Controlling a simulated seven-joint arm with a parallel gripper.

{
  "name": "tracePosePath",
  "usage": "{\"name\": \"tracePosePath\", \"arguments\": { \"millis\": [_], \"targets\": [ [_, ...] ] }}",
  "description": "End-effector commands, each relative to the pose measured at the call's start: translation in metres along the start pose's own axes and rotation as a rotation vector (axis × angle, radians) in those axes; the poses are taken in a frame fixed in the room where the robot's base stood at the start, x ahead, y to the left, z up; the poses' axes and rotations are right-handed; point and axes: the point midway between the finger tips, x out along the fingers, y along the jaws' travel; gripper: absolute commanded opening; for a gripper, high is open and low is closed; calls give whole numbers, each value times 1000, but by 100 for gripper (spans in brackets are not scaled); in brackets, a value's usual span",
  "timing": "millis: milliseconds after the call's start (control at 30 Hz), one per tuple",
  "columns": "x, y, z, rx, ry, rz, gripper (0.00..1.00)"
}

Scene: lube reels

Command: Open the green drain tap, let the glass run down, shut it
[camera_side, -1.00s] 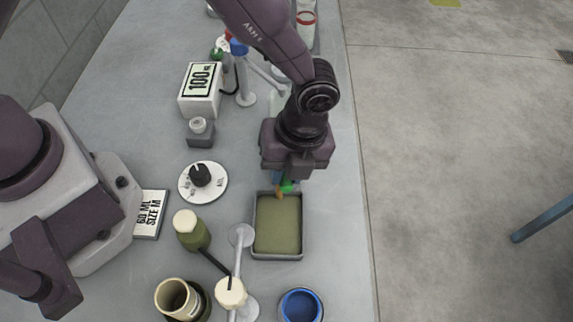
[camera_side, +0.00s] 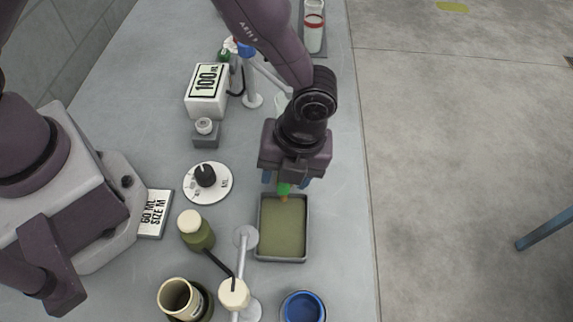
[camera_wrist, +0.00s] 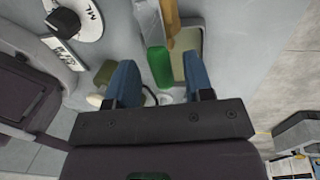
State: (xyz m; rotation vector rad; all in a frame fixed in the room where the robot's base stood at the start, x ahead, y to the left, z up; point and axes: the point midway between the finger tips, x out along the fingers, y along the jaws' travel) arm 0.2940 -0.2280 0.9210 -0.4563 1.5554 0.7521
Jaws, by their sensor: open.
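In the wrist view the green tap (camera_wrist: 159,66) stands between the two blue fingers of my gripper (camera_wrist: 160,63), with space on both sides. My gripper is open and holds nothing. An orange-brown part (camera_wrist: 169,20) lies beyond the tap in the wrist view. I cannot clearly make out the glass; a pale part (camera_side: 281,103) shows behind my wrist in the side view.
The grey tray (camera_side: 257,230) has an olive-green inside. A round dial (camera_side: 222,184), a "100" display (camera_side: 207,88), an olive bottle (camera_side: 198,236), a cream-topped post (camera_side: 233,294) and a blue cup (camera_side: 303,308) stand around it. The bench's right strip is mostly clear.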

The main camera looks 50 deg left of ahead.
Motion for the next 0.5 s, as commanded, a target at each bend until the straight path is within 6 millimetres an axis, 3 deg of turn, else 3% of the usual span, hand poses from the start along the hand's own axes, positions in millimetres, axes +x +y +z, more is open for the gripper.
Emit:
{"name": "tracePosePath", "arguments": {
  "millis": [167, 500],
  "targets": [
    [-13, -1, 0, -2, 1, -4, 47],
    [-86, -1, 0, -1, -1, -7, 47]
  ]
}}
